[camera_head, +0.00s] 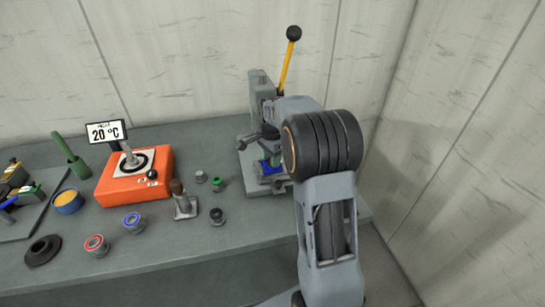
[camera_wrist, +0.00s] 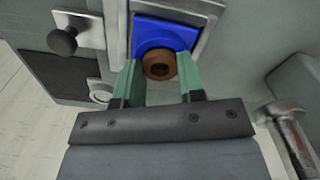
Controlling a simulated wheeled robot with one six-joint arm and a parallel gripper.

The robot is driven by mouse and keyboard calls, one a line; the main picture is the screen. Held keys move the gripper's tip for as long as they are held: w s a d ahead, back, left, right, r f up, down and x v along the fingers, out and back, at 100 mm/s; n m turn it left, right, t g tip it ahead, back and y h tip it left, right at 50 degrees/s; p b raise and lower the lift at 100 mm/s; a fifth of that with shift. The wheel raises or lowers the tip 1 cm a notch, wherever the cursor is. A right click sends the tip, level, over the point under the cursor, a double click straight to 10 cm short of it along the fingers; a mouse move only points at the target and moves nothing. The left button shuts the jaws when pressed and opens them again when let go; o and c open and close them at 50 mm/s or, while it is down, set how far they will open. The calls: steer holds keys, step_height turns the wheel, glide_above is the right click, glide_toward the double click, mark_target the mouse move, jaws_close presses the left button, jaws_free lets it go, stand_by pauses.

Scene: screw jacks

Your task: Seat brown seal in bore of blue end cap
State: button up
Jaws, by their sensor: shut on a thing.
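In the wrist view, my gripper (camera_wrist: 160,82) is at the blue end cap, with its two green fingers on either side of the brown seal (camera_wrist: 160,66). It is shut on the seal, a brown ring with a dark centre. The blue end cap (camera_wrist: 152,31) is a square block just beyond the seal, which overlaps its near edge in the picture. The bore is hidden behind the seal, so I cannot tell whether the seal is inside it. In the head view the blue end cap (camera_head: 270,166) shows at the foot of the press, and my arm hides most of the gripper.
The grey press (camera_head: 262,92) with its yellow lever (camera_head: 288,62) stands close around my gripper. An orange heater (camera_head: 136,173) with a 20 °C display stands left. Several small caps and rings lie on the bench. A hammer (camera_wrist: 292,135) shows at right in the wrist view.

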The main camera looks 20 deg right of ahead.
steer(key=shift+f, duration=0.1)
steer(key=shift+s+f+b, duration=0.2)
steer(key=shift+f+b, duration=0.15)
steer(key=shift+f, duration=0.3)
steer(key=o, duration=0.9)
steer(key=shift+f, duration=0.15)
step_height(320, 180, up, 13)
steer(key=p, duration=0.1)
steer(key=shift+s+a+f+n+t, duration=0.75)
steer(key=shift+s+a+n, duration=1.05)
steer(key=shift+s+n, duration=1.35)
steer(key=shift+s+a+f+n+t, duration=0.75)
steer(key=shift+s+a+n, duration=1.25)
steer(key=shift+s, duration=2.1)
steer(key=shift+s+a+f+n+t, duration=0.4)
steer(key=shift+s+a+f+n, duration=0.95)
steer(key=shift+s+n, duration=1.9)
steer(key=shift+s+a+r+m, duration=0.2)
steer(key=shift+s+r+m, duration=0.05)
steer(key=shift+s+m, duration=0.15)
